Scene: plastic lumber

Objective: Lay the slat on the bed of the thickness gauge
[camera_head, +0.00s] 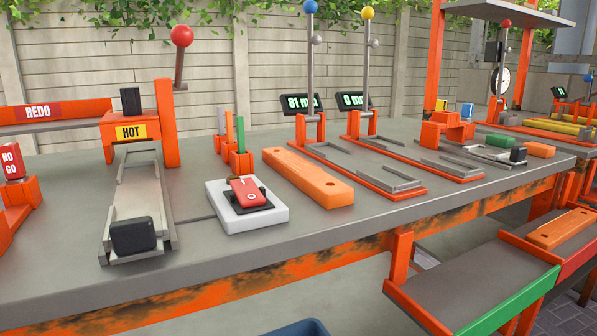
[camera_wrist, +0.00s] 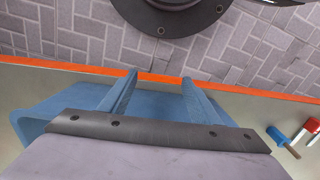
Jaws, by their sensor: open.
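I cannot tell which is the thickness gauge. In the wrist view my gripper (camera_wrist: 160,78) is open and empty, its blue fingers apart; the slat is not in that view.
At the right, a similar orange slat (camera_head: 560,229) lies on a lower shelf. A dial gauge (camera_head: 500,82) stands farther back. Paving (camera_wrist: 60,45) shows beyond the bench edge.

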